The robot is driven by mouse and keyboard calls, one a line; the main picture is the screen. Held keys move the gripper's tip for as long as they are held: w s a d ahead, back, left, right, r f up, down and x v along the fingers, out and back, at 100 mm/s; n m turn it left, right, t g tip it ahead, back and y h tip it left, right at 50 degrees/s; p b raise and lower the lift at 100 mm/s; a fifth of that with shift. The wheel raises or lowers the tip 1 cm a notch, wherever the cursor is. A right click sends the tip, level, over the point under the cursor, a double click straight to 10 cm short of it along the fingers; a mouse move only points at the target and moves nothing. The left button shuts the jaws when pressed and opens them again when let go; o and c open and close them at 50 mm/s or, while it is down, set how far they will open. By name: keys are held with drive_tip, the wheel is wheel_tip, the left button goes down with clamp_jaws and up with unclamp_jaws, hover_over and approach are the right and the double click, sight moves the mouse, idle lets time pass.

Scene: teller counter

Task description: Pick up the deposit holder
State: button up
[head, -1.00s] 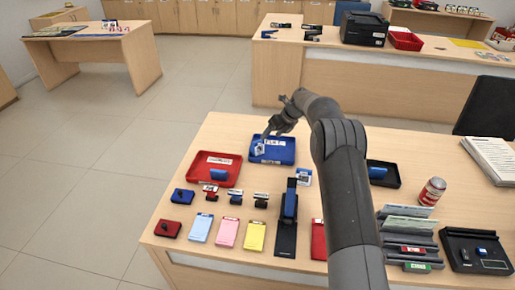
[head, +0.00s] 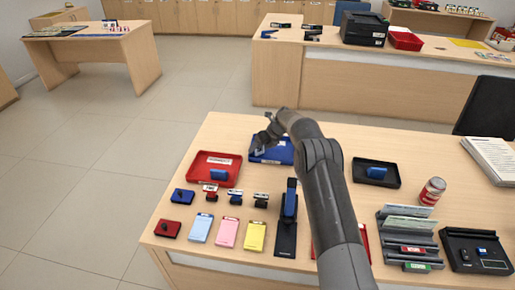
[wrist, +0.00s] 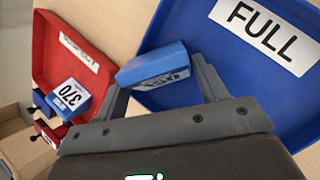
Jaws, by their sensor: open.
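A small blue block with a white label (wrist: 155,65), which fits the deposit holder, lies at the edge of the blue tray marked FULL (wrist: 225,55) in the wrist view. The label is too blurred to read. My gripper (wrist: 161,72) is open, with one finger on either side of this block. Whether the fingers touch it I cannot tell. In the head view my gripper (head: 265,142) is low over the left part of the blue tray (head: 285,153) and hides the block.
A red tray (head: 206,180) with another blue block (head: 219,174) stands just left. A black tray (head: 376,184) is to the right. Several stamps and coloured pads lie nearer, with an upright blue-topped device (head: 288,215). A grey slip rack (head: 412,235) and a can (head: 432,190) stand right.

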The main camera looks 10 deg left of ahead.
drive_tip(key=shift+c, duration=0.3)
drive_tip(key=c, duration=0.7)
drive_tip(key=shift+r, duration=0.1)
